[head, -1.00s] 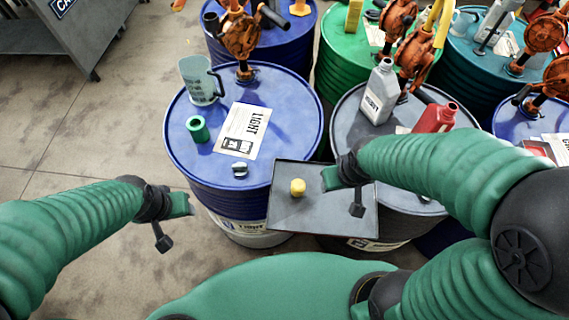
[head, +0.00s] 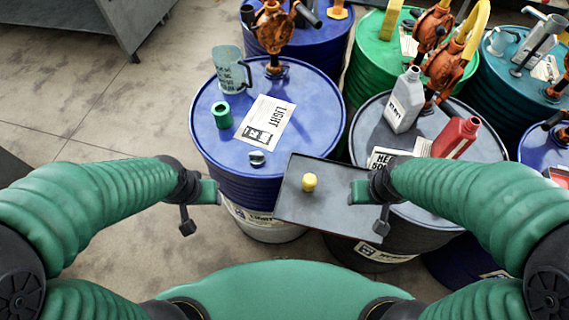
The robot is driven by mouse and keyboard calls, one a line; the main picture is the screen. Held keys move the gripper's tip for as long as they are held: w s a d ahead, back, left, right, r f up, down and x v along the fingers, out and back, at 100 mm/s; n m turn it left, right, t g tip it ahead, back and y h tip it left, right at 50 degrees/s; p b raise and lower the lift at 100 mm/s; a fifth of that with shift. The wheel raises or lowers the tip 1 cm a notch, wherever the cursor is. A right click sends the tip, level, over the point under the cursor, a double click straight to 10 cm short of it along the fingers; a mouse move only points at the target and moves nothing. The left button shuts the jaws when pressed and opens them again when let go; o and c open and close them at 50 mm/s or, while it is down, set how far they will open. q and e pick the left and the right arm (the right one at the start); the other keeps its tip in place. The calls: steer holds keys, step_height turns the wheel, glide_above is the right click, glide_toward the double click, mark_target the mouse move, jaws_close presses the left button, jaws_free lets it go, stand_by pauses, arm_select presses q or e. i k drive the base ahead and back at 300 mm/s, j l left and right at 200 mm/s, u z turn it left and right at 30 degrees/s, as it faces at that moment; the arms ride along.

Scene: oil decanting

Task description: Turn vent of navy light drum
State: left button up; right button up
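The navy drum (head: 318,152) with the "LIGHT" sheet (head: 262,122) on its lid stands left of centre. Its vent looks to be the small grey-and-dark cap (head: 257,158) near the front edge of the lid. My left gripper (head: 213,192) is in front of the drum, left of and nearer than the cap, and appears empty. My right gripper (head: 355,192) is over the right part of the grey tray (head: 330,208), apart from the cap. Neither gripper's finger gap can be made out.
A yellow plug (head: 309,182) is on the tray. The grey drum (head: 367,130) at right carries a grey bottle (head: 404,101) and a red bottle (head: 455,138).

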mark_target(258, 158)
steer(key=i+j, duration=0.15)
steer(key=j, duration=0.3)
steer(key=i+j, duration=0.15)
steer(key=j, duration=0.25)
steer(key=i+j, duration=0.1)
steer(key=j, duration=0.35)
steer(key=i+j, duration=0.15)
steer(key=j, duration=0.25)
